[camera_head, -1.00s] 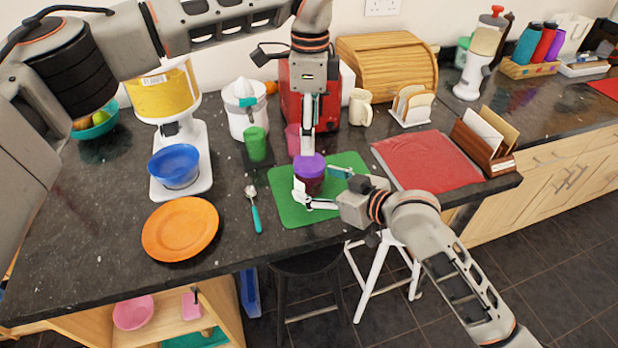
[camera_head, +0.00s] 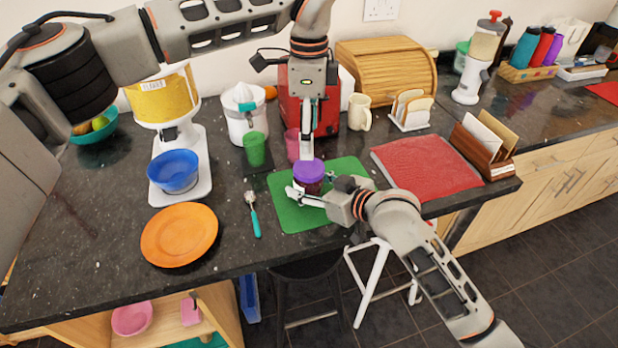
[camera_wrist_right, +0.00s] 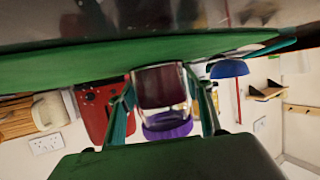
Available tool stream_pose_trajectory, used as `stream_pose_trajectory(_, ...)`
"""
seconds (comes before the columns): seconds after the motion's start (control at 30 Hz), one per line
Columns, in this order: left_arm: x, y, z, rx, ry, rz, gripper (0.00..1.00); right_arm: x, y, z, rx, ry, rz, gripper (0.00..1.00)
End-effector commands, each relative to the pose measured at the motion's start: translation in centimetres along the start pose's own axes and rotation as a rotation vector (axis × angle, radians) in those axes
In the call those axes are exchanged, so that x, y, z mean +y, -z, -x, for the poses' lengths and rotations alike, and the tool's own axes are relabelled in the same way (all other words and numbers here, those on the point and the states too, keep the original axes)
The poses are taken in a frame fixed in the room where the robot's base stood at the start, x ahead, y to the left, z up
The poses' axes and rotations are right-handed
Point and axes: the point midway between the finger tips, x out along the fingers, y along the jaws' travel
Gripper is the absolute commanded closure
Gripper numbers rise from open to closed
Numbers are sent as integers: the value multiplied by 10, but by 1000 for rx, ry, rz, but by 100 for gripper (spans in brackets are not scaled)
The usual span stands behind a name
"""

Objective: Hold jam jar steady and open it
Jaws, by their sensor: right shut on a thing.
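The jam jar (camera_head: 310,187) is dark red with a purple lid (camera_head: 308,170). It stands upright on the green mat (camera_head: 346,170). My right gripper (camera_head: 312,190) reaches in from the front right and is shut on the jar's body. In the right wrist view the jar (camera_wrist_right: 160,88) appears upside down between the two teal fingers, with its purple lid (camera_wrist_right: 168,127) clear of them. My left gripper (camera_head: 307,150) points straight down above the lid. Its fingers overlap from this side, so their opening and any contact with the lid are unclear.
A green cup (camera_head: 254,149) and a pink cup (camera_head: 292,146) stand behind the jar. A red mat (camera_head: 426,160) lies to the right. The counter's front edge is close in front of the green mat.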

Motion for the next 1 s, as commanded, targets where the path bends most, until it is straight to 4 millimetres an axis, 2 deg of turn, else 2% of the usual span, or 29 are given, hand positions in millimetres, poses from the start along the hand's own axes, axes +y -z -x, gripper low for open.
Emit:
stream_pose_trajectory(0.17, 0, 0, 0, 0, 0, -121, 37, 0, -1, 0, -1, 0, 0, 100)
stream_pose_trajectory(0.27, 0, 0, 0, 0, 0, -272, 37, 0, -1, 0, -1, 0, 0, 100)
stream_pose_trajectory(1.0, 0, 1, 0, -1, -1, -1662, 37, 0, -1, 0, -2, 1, 0, 100)
